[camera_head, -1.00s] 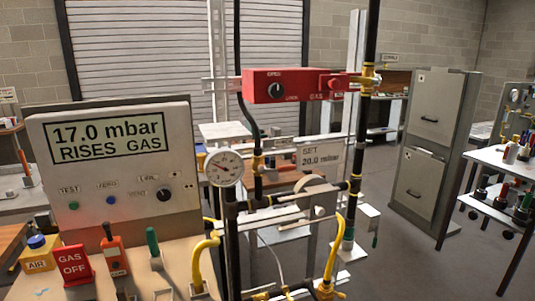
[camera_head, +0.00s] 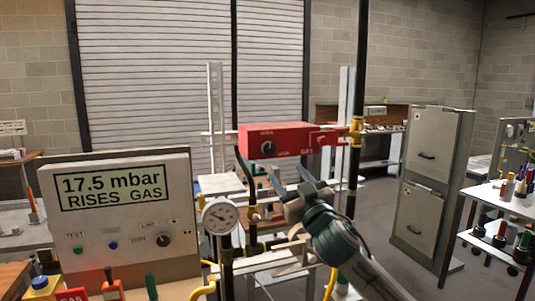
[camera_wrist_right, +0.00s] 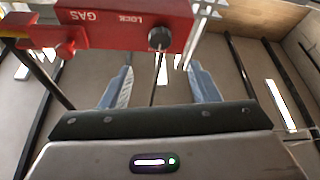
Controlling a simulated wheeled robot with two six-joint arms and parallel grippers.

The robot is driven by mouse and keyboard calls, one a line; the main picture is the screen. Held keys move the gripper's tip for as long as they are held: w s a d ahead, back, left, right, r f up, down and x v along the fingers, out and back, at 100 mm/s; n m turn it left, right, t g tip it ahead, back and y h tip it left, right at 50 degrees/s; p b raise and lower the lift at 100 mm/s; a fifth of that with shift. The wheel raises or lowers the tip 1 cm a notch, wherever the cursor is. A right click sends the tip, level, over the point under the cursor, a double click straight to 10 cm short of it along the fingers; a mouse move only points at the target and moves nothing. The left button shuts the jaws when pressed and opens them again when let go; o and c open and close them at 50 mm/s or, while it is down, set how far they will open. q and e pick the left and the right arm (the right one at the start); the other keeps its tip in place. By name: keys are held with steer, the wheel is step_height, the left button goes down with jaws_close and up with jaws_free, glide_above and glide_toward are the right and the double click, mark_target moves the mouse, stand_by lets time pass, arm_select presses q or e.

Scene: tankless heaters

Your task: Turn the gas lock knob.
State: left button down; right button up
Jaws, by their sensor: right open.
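The gas lock knob (camera_head: 267,149) is a small black dial on the front of a red box (camera_head: 293,140) marked GAS. In the right wrist view the knob (camera_wrist_right: 158,38) shows upside down at the box's end, beyond the fingertips. My right gripper (camera_head: 291,179) is open and empty, below and a little right of the knob in the head view. In the wrist view its two blue-grey fingers (camera_wrist_right: 160,72) stand either side of the knob's line, apart from it. The exact gap cannot be told. My left gripper is not in view.
A display panel (camera_head: 120,190) reads 17.5 mbar, RISES GAS. A round gauge (camera_head: 220,216) and dark pipes stand left of my right gripper. A vertical pipe with a yellow fitting (camera_head: 356,130) stands right of the red box. A grey cabinet (camera_head: 430,185) is farther right.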

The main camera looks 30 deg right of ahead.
mark_target(270, 151)
steer(key=p+x, duration=0.5)
steer(key=x, duration=0.4)
steer(key=shift+w+r+p, duration=0.1)
steer(key=shift+w+p, duration=0.15)
steer(key=shift+p, duration=0.15)
steer(key=shift+w+d, duration=0.1)
steer(key=shift+w, duration=0.45)
steer(key=c, duration=1)
